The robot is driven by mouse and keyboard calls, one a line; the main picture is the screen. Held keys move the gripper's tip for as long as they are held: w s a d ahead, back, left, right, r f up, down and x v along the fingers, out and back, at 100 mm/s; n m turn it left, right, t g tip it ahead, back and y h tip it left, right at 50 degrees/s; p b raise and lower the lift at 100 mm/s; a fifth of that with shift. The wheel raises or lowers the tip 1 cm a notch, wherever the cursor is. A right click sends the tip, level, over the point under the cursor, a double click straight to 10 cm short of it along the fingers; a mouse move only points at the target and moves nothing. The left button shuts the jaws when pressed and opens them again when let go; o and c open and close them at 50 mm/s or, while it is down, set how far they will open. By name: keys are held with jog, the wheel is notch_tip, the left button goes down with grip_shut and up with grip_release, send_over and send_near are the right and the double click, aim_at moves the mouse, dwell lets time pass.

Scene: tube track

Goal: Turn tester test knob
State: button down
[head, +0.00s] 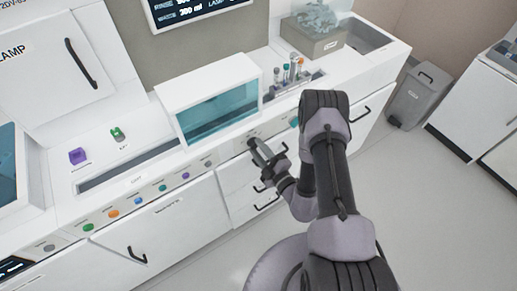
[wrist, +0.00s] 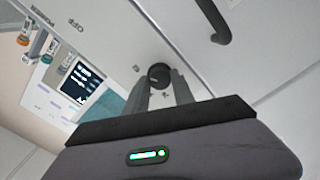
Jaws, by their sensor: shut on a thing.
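My gripper (head: 258,149) reaches the front panel of the white counter, below and right of a white box with a teal window (head: 218,112). In the wrist view, a round dark knob (wrist: 159,73) sits between the two grey fingertips of my gripper (wrist: 160,80), and they are shut on it. The knob is mounted on a pale panel (wrist: 120,35). The words OFF and POWER are printed on that panel, away from the knob. In the head view my gripper mostly hides the knob. I cannot read its label or its turned angle.
Several coloured buttons (head: 137,201) run along the panel to the left. Tubes (head: 293,70) stand in a rack behind my arm. Drawer handles (head: 266,205) stick out below. A grey bin (head: 417,96) stands right.

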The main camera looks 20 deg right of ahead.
jog(key=shift+w+r, duration=0.1)
dwell(0.3)
jog(key=c, duration=1.1)
grip_release()
jog(key=shift+o, duration=0.2)
